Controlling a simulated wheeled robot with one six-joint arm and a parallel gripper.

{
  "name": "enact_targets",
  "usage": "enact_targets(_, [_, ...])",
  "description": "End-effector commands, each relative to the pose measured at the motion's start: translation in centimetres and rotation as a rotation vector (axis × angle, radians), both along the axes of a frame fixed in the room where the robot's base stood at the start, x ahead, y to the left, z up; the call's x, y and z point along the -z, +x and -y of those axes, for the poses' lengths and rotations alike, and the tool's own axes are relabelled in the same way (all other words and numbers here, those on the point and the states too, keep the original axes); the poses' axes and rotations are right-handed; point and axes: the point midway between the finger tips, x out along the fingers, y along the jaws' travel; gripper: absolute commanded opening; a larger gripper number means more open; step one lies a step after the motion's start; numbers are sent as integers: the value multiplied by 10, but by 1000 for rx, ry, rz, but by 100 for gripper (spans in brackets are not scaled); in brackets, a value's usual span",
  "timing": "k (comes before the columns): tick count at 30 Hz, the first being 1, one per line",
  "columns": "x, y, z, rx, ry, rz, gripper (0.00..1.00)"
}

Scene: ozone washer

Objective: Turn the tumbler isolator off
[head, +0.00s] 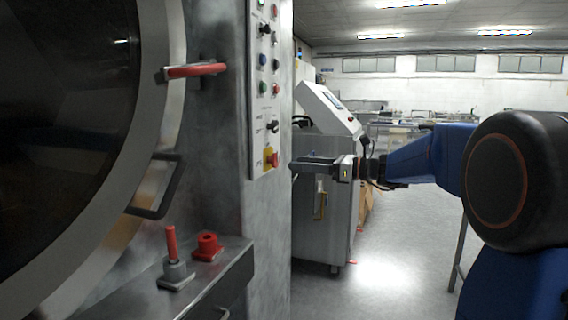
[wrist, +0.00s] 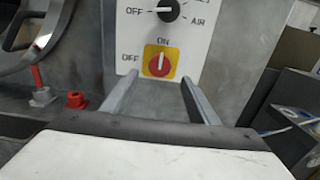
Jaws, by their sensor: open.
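The tumbler isolator is a red rotary knob on a yellow plate at the bottom of the white control panel. In the wrist view the isolator (wrist: 160,64) lies ahead, with ON printed above and OFF at its left. Its pale mark looks upright, towards ON. In the head view the isolator (head: 274,160) is small, at the panel's lower end. My gripper (head: 293,166) is open and empty, just right of the panel in that view. In the wrist view its two fingers (wrist: 158,82) reach towards the knob, one on each side and below it, apparently not touching it.
A black selector knob (wrist: 168,10) sits above the isolator, near OFF and AIR labels. At the left are a round door with a red handle (head: 196,70) and a ledge with a red-topped lever (head: 171,245) and a red fitting (head: 207,243). A grey machine (head: 325,190) stands behind my gripper.

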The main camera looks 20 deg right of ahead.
Motion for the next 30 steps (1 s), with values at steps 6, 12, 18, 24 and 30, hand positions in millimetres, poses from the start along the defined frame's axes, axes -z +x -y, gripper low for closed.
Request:
enact_targets(6, [0,19,-29,-4,-1,0,54])
enact_targets(12, [0,32,-45,-1,-1,1,54])
enact_targets(18, [0,37,-52,-1,-1,1,54])
enact_targets(24, [0,37,-52,0,-1,1,54])
enact_targets(30, [0,37,-51,0,-1,1,18])
